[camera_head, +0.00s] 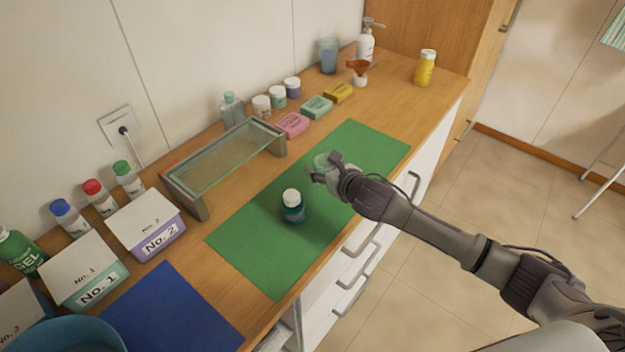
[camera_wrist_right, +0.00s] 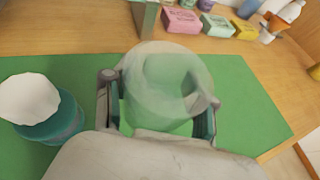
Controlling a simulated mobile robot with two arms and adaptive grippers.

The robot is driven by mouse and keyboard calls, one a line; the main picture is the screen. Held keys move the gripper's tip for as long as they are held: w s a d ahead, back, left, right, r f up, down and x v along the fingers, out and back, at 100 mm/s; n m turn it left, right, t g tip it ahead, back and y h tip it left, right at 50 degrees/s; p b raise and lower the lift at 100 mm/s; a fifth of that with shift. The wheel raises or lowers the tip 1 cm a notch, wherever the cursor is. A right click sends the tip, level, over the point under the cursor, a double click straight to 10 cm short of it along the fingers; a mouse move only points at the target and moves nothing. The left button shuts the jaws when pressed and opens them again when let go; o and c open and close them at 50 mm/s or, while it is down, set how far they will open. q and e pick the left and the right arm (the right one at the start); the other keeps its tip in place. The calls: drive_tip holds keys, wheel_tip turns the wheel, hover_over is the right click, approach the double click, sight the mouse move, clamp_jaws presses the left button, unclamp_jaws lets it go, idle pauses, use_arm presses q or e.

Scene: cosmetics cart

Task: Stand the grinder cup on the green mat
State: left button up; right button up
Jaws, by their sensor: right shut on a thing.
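The grinder cup looks like a clear, faintly green cup (camera_head: 322,160). My right gripper (camera_head: 328,172) is shut on it over the green mat (camera_head: 258,245). In the right wrist view, the cup (camera_wrist_right: 165,62) sits between the two fingers (camera_wrist_right: 158,110), its round rim facing the camera and the green showing through it. I cannot tell whether its base touches the mat. A dark teal jar with a white lid (camera_head: 292,207) stands upright on the mat, left of the gripper; it also shows in the right wrist view (camera_wrist_right: 50,125). My left gripper is not in view.
Pink (camera_head: 292,125), green and yellow soap boxes and small jars line the back. Labelled boxes (camera_head: 150,228) and a blue mat (camera_head: 170,315) lie at the left. The mat's right end (camera_head: 375,145) is clear.

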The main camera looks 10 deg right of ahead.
sight(312, 189)
drive_tip(key=a, duration=0.1)
drive_tip(key=w+a+f, duration=0.1)
drive_tip(key=shift+a+f, duration=0.3)
wheel_tip(312, 189, down, 3)
drive_tip(key=shift+f+p, duration=0.2)
drive_tip(key=shift+p, duration=0.1)
drive_tip(key=shift+f, duration=0.25)
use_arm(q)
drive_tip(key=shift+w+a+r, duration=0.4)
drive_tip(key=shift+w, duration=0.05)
use_arm(e)
drive_tip(key=shift+f, duration=0.15)
drive_tip(key=o, duration=1)
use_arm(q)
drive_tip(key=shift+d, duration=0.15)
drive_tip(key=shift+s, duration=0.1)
